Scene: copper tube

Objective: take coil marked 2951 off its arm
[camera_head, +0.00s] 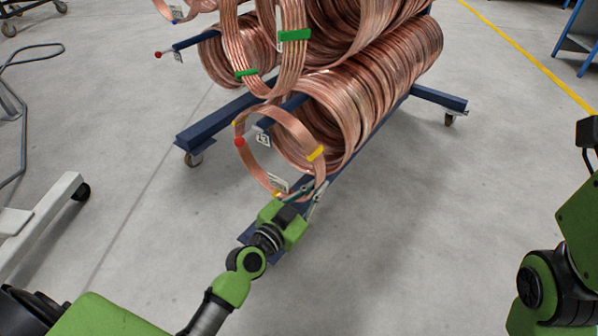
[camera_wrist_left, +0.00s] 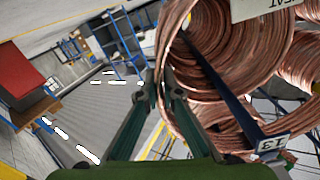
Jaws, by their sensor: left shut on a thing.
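A thin copper coil (camera_head: 258,110) with yellow bands and a white tag (camera_head: 278,183) hangs at the front of the lower rack arm, apart from the thick coils behind it. The tag's number is too small to read. My left gripper (camera_head: 312,197) is shut on the coil's lower right edge. In the left wrist view, my left gripper's fingers (camera_wrist_left: 159,88) close around copper strands (camera_wrist_left: 165,50). A red ball (camera_head: 239,142) shows at the coil's left edge; I cannot tell whether the ring is clear of it. My right gripper is out of view; only my right arm shows.
A big stack of copper coils (camera_head: 385,80) fills the blue wheeled rack (camera_head: 215,125). Green-banded coils (camera_head: 265,70) hang just above. A dark rack arm (camera_wrist_left: 225,85) with a numbered plate (camera_wrist_left: 272,144) runs close to my left gripper.

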